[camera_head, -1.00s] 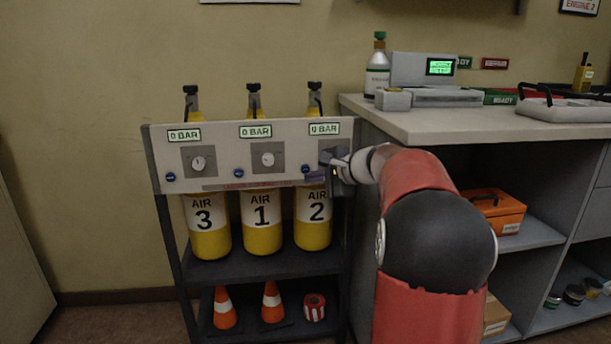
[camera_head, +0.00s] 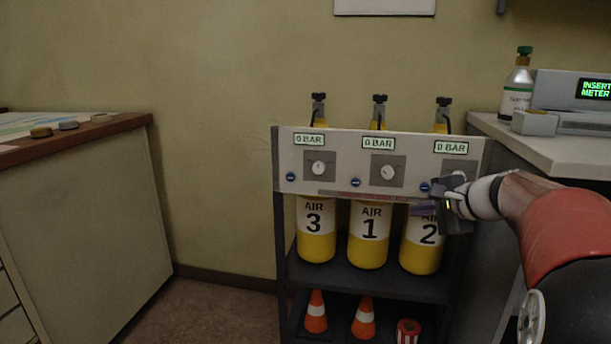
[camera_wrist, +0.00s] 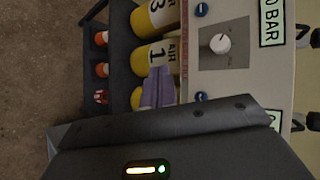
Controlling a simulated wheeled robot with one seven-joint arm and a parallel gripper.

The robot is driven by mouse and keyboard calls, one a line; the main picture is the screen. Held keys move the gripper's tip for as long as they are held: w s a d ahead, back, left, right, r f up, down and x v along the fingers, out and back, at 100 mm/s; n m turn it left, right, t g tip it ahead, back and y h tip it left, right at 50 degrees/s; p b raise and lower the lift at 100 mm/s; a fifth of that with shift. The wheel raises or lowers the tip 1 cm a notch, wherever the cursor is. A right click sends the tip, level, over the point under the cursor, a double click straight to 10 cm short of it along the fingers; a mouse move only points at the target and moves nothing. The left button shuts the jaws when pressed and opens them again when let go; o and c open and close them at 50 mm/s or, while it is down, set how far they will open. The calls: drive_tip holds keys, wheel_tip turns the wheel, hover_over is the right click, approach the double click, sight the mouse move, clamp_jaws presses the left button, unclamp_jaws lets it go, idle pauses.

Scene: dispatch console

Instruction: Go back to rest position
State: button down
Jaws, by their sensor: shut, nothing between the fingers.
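My gripper (camera_head: 425,208) is in front of the right end of the white gauge panel (camera_head: 330,182), near the AIR 2 cylinder (camera_head: 420,256). Its narrow purple fingers are together and hold nothing; they also show in the wrist view (camera_wrist: 158,88). The gripper body partly covers the right-hand knob and the AIR 2 cylinder. My arm reaches in from the lower right. The middle knob (camera_head: 387,173) and left knob (camera_head: 318,167) are uncovered. All three displays read 0 BAR. I cannot tell whether the gripper touches the panel.
The panel stands on a dark rack (camera_head: 350,275) with AIR 3 (camera_head: 316,245) and AIR 1 (camera_head: 368,250) cylinders, cones and a tape roll. A light counter (camera_head: 565,158) with a meter and bottle is at right. A wood-topped cabinet (camera_head: 85,215) is at left, with open floor between.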

drive_tip(key=s+a+n+g+p, duration=0.1)
drive_tip(key=s+a+n+g, duration=0.25)
drive_tip(key=s+a, duration=0.55)
drive_tip(key=s+a+f+n+h+p, duration=0.1)
drive_tip(key=s+f+n, duration=0.1)
drive_tip(key=s, duration=0.5)
drive_tip(key=s+a+f+n+g+h+p, duration=0.1)
drive_tip(key=s+a+f+n+h, duration=0.1)
drive_tip(key=s+n, duration=0.3)
drive_tip(key=s+a+f+n+h+p, duration=0.1)
drive_tip(key=s+a+f+n+h, duration=0.1)
drive_tip(key=s, duration=0.7)
drive_tip(key=shift+s+f+n, duration=0.2)
drive_tip(key=shift+f+n, duration=0.7)
drive_tip(key=shift+n, duration=0.35)
drive_tip(key=shift+g, duration=0.25)
